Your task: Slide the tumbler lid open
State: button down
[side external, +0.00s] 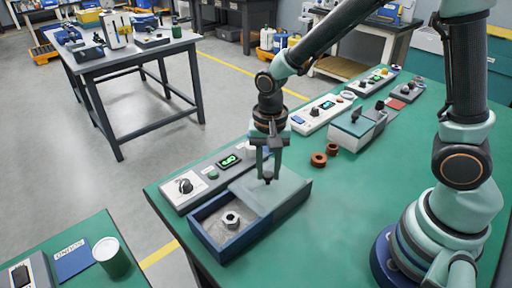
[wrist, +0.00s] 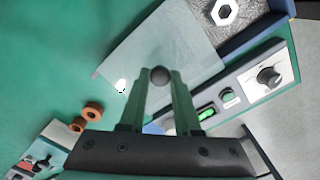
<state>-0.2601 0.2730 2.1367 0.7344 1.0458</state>
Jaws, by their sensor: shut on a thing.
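The tumbler is a blue rectangular box (side external: 215,241) on the green bench, with a flat grey-green lid (side external: 290,191) on top. The lid covers the far right part, and the near left part of the box is uncovered. A metal hex nut (side external: 231,219) lies inside on the grey floor; it also shows in the wrist view (wrist: 223,11). My gripper (side external: 267,177) points down over the lid, shut on its small dark round knob (wrist: 160,76). In the wrist view the lid (wrist: 185,45) looks pale, and the blue box wall (wrist: 262,33) is beside it.
A control panel (side external: 205,180) with a knob and green display runs along the box's far left side. Brown rings (side external: 319,160) and a pale-lidded box (side external: 357,125) stand behind to the right. The bench right of the box is clear (side external: 345,220).

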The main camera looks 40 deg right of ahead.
jog(key=shift+d, duration=1.05)
jog(key=c, duration=0.6)
grip_release()
notch_tip(320, 180, up, 12)
